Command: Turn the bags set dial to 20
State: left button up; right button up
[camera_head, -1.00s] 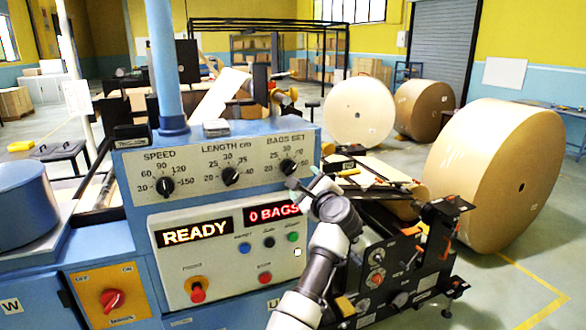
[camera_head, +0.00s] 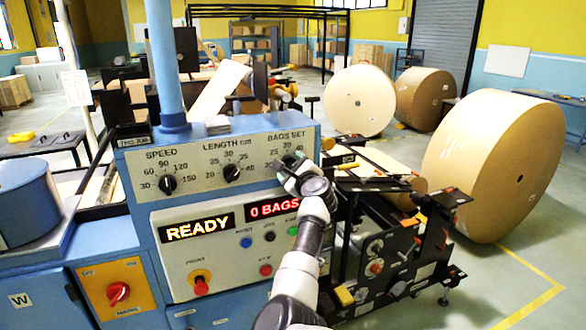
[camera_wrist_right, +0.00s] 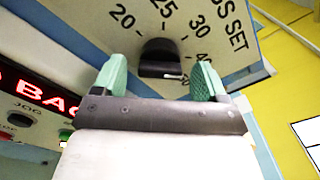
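The bags set dial (camera_wrist_right: 158,55) is a dark knob at the right end of the blue machine's control panel (camera_head: 200,160). Around it in the right wrist view are the marks 20, 25, 30, 40 and a partly covered 50. A short white line shows on the knob's near end; I cannot tell for certain which mark it indicates. My right gripper (camera_wrist_right: 160,78) is open, its two green fingers on either side of the dial, with gaps to the knob. In the head view the right gripper (camera_head: 290,167) partly covers the dial. My left gripper is not in view.
The speed dial (camera_head: 167,184) and length dial (camera_head: 232,173) sit to the left on the same panel. Below are a READY display (camera_head: 198,228), a 0 BAGS display (camera_head: 273,208) and several buttons. A black roll stand (camera_head: 395,250) stands close to the right of my arm.

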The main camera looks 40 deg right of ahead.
jog(key=c, duration=0.9)
jog(key=shift+o, duration=0.2)
